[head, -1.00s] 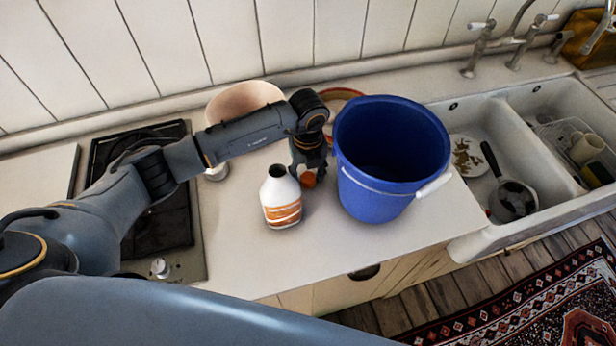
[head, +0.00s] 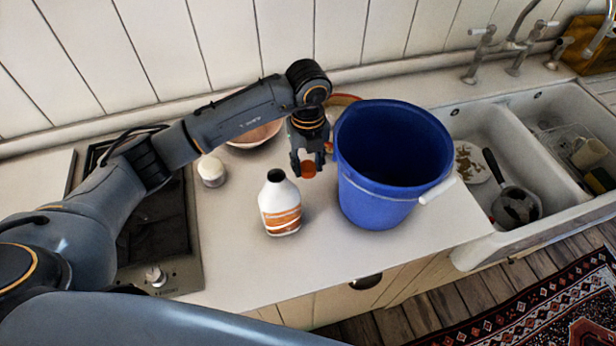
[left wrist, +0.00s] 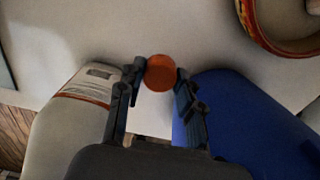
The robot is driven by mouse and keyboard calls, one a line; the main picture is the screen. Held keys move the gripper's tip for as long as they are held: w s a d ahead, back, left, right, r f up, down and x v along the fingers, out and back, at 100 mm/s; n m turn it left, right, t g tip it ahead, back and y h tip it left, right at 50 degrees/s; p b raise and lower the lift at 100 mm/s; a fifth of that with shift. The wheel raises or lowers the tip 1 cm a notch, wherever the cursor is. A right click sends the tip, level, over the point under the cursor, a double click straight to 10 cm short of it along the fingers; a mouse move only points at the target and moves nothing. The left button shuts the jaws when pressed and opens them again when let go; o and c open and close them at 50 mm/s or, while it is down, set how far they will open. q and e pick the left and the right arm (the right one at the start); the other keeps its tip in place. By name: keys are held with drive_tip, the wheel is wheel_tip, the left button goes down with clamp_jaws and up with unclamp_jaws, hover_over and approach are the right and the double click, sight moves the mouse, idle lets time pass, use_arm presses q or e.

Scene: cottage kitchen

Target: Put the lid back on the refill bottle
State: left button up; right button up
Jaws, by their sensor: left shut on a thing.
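The refill bottle (head: 280,205) is white with an orange label and stands upright on the counter, its dark mouth open. The orange lid (head: 308,168) is between the fingertips of my left gripper (head: 308,170), which is shut on it. The gripper points down, behind and to the right of the bottle mouth, apart from it. In the left wrist view the lid (left wrist: 160,73) shows as a round orange disc between the fingers, with the bottle (left wrist: 75,115) at the left. My right gripper is not in view.
A blue bucket (head: 366,190) stands close to the right of the left gripper. A small white jar (head: 212,171) and a pinkish bowl (head: 256,136) are behind the bottle to the left. A stove (head: 150,215) is at the left, a sink (head: 520,150) at the right. The counter front is clear.

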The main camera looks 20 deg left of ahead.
use_arm(q)
wheel_tip(320, 180, up, 9)
drive_tip(key=b, duration=0.3)
wheel_tip(320, 180, up, 12)
hover_over(308, 165)
drive_tip(key=shift+s, duration=0.2)
